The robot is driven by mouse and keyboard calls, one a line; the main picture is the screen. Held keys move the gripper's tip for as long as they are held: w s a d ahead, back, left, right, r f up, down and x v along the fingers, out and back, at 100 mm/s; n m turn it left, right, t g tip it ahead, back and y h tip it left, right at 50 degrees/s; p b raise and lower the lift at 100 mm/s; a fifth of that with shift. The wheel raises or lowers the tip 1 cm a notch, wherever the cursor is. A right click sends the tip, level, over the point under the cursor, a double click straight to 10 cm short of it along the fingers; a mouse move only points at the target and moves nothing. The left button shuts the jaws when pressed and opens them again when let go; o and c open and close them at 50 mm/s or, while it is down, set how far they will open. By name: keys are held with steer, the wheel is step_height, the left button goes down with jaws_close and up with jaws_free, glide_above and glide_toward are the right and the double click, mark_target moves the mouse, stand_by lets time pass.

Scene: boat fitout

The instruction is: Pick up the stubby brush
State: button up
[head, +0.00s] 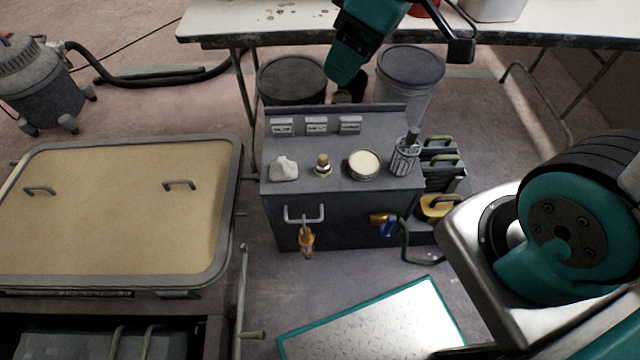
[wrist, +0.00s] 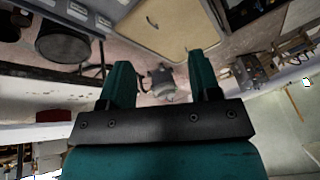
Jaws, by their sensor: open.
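A small upright piece (head: 323,165) with a tan knob on top, a brassy band and a pale base stands on the grey cabinet top; it looks like the stubby brush, though it is too small to be sure. A white lump (head: 284,168) is to its left and a round tin with a cream top (head: 363,164) to its right. My gripper (wrist: 163,68) shows in the wrist view with its two teal fingers apart and nothing between them. In the head view my teal arm end is above and behind the cabinet, well apart from the brush.
The grey cabinet (head: 345,215) has a raised back edge. A mesh cup (head: 404,158) with a dark handle stands at its right end. Two buckets (head: 412,75) (head: 290,77) stand behind, below a white table (head: 270,22). A tan-topped bench (head: 115,225) is left.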

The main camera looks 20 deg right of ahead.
steer(key=n+t+b, duration=0.2)
steer(key=b, duration=1.2)
glide_toward(324, 157)
steer(key=shift+g+h, duration=0.3)
steer(key=shift+h, duration=0.1)
steer(key=f+b, duration=0.1)
steer(key=w+a+f+b, duration=0.1)
steer(key=b, duration=0.1)
steer(key=w+f+b, duration=0.1)
steer(key=b, duration=0.1)
steer(key=shift+a+f, duration=0.4)
steer(key=shift+b+x, duration=1.6)
steer(key=shift+x, duration=1.4)
steer(key=shift+s+a, duration=0.1)
steer(key=shift+s, duration=0.1)
steer(key=shift+c, duration=0.4)
jaws_close()
steer(key=shift+r, duration=0.1)
step_height(324, 157, up, 20)
steer(key=p, duration=0.8)
